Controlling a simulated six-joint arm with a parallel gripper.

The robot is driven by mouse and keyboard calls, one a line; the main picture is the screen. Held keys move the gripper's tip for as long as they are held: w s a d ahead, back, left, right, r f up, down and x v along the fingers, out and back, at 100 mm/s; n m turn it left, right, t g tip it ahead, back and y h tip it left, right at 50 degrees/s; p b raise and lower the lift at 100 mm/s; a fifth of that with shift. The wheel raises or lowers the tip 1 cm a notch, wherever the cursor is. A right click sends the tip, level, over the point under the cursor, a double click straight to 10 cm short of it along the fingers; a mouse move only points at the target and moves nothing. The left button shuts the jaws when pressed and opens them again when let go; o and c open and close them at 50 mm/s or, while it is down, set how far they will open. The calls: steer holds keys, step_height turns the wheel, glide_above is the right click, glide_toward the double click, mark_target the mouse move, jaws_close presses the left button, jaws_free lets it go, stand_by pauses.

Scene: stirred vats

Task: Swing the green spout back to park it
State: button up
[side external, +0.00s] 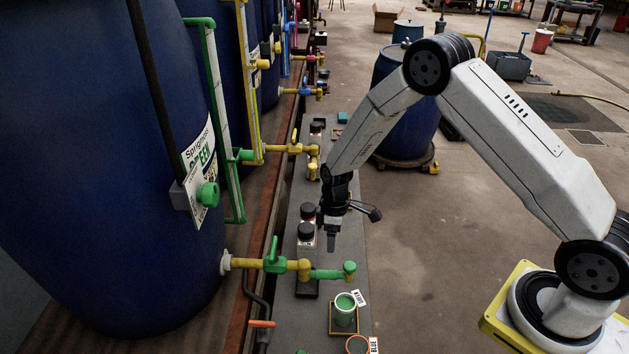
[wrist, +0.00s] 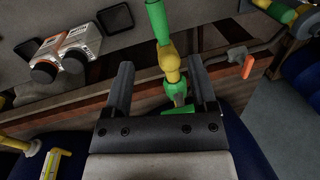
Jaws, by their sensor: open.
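The green spout (side external: 328,274) juts right from a yellow joint on the pipe of the big blue green-labelled vat (side external: 100,160), out over the bench. A green valve handle (side external: 272,256) stands up on that pipe. My gripper (side external: 331,241) points down, above and behind the spout, apart from it. In the wrist view my gripper (wrist: 163,75) is open and empty. The green spout (wrist: 157,22) and its yellow joint show between the finger lines, lower than the fingers. A white cup of green liquid (side external: 344,311) stands in front of the spout's tip.
Black-capped bottles (side external: 306,232) stand on the bench left of my gripper; they also show in the wrist view (wrist: 66,50). An orange handle (side external: 262,323) is left of the bench. The floor to the right is mostly clear.

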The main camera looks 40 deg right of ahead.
steer(key=n, duration=0.1)
glide_above(328, 271)
steer(key=w+d, duration=0.1)
steer(key=shift+g, duration=0.3)
steer(key=shift+f, duration=2.3)
steer(key=shift+f, duration=0.15)
steer(key=shift+s+a+f, duration=0.15)
steer(key=shift+f, duration=1.05)
steer(key=shift+s+a+f, duration=0.2)
steer(key=shift+f, duration=1.05)
steer(key=shift+s+a+f, duration=0.15)
steer(key=shift+f, duration=1.05)
jaws_close()
